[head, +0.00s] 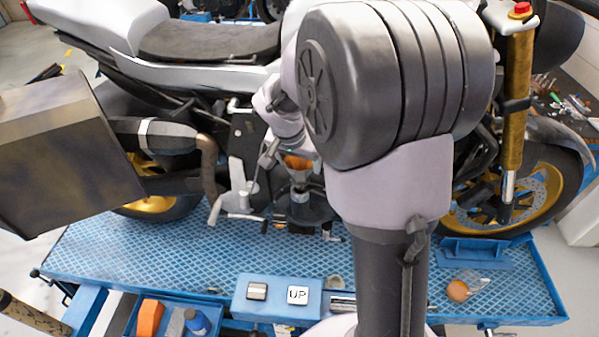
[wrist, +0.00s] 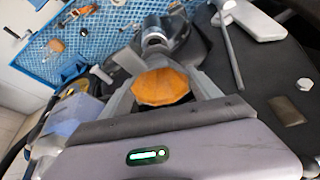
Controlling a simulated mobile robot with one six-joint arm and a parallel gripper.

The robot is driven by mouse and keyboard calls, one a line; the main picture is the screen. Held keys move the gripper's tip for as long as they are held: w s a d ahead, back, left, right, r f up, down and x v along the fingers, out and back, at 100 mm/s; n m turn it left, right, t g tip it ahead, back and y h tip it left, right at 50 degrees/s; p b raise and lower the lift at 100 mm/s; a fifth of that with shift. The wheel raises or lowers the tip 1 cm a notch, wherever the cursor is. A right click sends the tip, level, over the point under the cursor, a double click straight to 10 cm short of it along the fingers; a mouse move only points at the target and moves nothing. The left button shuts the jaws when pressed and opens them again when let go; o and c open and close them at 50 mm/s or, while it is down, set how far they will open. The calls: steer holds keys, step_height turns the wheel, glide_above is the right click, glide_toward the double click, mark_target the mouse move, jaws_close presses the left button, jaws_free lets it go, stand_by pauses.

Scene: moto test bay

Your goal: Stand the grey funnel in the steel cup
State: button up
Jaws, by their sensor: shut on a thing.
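My gripper (wrist: 160,95) is shut on a piece with a broad orange-brown face, which I take to be the mouth of the grey funnel (wrist: 160,86). In the head view the funnel (head: 298,163) is small, in front of the motorcycle's side. The steel cup (wrist: 154,34) shows beyond the funnel in the wrist view, with its open end partly visible. In the head view the cup (head: 300,196) is just below the funnel. The funnel's lower end is hidden, so I cannot tell whether it touches or enters the cup.
The motorcycle (head: 210,40) stands close behind my gripper on a blue lift platform (head: 130,255). A pedal or lever (head: 235,205) sticks out left of the cup. A blue control box (head: 277,297) and a tool tray (head: 165,318) are in front. The platform's left part is clear.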

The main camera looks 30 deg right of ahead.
step_height(320, 180, up, 12)
steer(key=p, duration=0.3)
steer(key=shift+f+p, duration=0.25)
steer(key=shift+p, duration=0.1)
